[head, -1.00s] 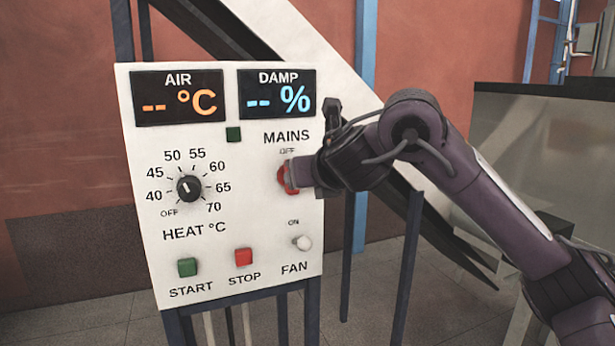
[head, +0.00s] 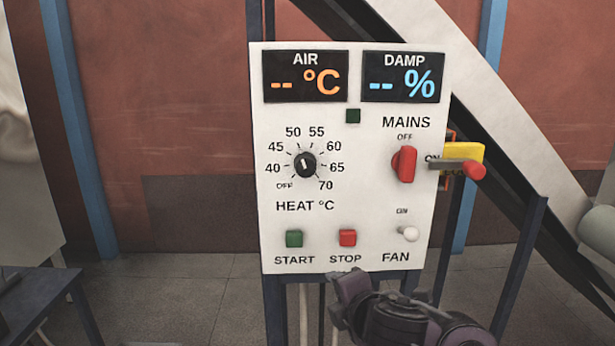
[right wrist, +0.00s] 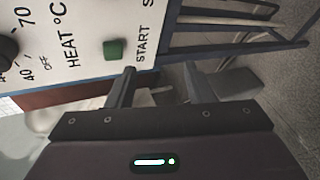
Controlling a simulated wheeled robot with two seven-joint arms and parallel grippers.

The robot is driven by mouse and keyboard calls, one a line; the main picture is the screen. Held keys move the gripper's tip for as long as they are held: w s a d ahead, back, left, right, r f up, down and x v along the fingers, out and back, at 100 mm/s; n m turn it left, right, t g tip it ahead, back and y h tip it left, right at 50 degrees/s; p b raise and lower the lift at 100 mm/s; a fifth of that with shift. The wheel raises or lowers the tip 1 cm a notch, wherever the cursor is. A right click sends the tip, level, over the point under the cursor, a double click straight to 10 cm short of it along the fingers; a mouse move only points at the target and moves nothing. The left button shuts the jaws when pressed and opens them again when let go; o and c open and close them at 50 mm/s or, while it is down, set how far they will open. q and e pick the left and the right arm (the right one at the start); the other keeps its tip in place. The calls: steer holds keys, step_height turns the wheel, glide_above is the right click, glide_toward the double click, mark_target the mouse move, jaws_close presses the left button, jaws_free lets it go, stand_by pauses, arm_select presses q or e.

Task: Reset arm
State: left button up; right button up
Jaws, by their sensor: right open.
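The white control panel (head: 350,225) faces me in the head view. Its red MAINS switch (head: 404,164) stands nearly upright, with nothing touching it. The AIR and DAMP displays show dashes. The HEAT knob (head: 305,165) has its mark up and slightly left. My right arm is low in front of the panel's lower edge, with its gripper (head: 350,290) below the STOP button (head: 347,237). In the right wrist view the gripper (right wrist: 160,70) has its two fingers apart and nothing between them, near the green START button (right wrist: 113,49). My left gripper is not in view.
The white FAN switch (head: 408,233) is at the panel's lower right. Dark posts (head: 515,270) and a sloping white beam (head: 500,100) stand behind. A dark table (head: 40,290) is at the lower left.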

steer(key=s+d+f+m+g+h, duration=0.2)
steer(key=s+d+f+m+g, duration=0.2)
steer(key=s+d+f+m, duration=0.55)
steer(key=s+d+f+m+g+h, duration=0.2)
steer(key=s+d+f+m+g, duration=0.25)
steer(key=s+f+m, duration=0.9)
steer(key=s+f+n+g, duration=0.1)
steer(key=s+f, duration=0.1)
steer(key=f, duration=1.3)
steer(key=s+f+n+g, duration=0.1)
steer(key=s+f, duration=0.1)
steer(key=f, duration=1.3)
steer(key=s+d+f, duration=0.3)
steer(key=s+f, duration=1.3)
steer(key=s, duration=0.3)
steer(key=shift+f+g, duration=0.3)
steer(key=shift+g, duration=0.05)
